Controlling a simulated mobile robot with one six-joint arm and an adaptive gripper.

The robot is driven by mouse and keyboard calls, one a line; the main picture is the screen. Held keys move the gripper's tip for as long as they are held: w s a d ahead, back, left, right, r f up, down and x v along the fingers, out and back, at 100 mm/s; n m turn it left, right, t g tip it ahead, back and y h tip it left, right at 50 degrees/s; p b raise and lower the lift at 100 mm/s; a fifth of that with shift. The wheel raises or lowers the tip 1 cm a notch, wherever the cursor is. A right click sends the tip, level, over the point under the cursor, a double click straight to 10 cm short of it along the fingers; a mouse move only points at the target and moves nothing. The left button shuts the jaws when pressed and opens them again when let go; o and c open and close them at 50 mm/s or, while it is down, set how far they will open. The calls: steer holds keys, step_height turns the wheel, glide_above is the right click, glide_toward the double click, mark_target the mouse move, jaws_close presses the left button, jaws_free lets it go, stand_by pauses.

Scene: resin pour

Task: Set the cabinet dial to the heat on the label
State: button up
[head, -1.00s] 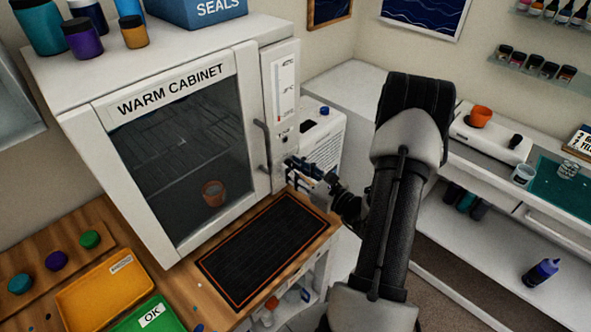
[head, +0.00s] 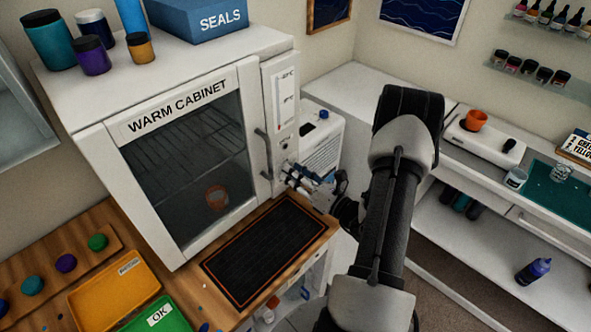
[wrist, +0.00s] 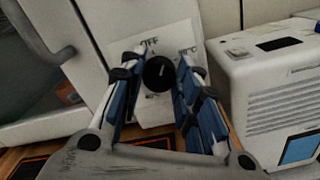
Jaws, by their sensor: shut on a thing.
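The warm cabinet (head: 185,95) stands at the left with its glass door shut. Its dial (wrist: 159,73) is a round black knob on a white plate in the wrist view; in the head view my gripper hides it. My gripper (wrist: 164,62) has its blue-padded fingers on both sides of the dial and is shut on it. In the head view my gripper (head: 292,174) is at the low end of the cabinet's right panel. One plate mark seems to read OFF; another at its right is too small to read. A strip label (head: 284,100) with °C marks is above.
An orange cup (head: 217,198) is behind the cabinet glass. A door handle (head: 264,152) is just left of my gripper. A white box-shaped unit (wrist: 268,85) stands close on the right. A black mat (head: 262,250) lies in front of the cabinet.

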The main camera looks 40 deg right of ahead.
steer(key=shift+f+m+p, duration=0.1)
steer(key=shift+m+p, duration=1.75)
steer(key=shift+m, duration=1.95)
steer(key=o, duration=1.1)
steer(key=shift+c, duration=0.2)
steer(key=shift+d, duration=0.1)
steer(key=s, duration=1.2)
steer(key=shift+d, duration=0.45)
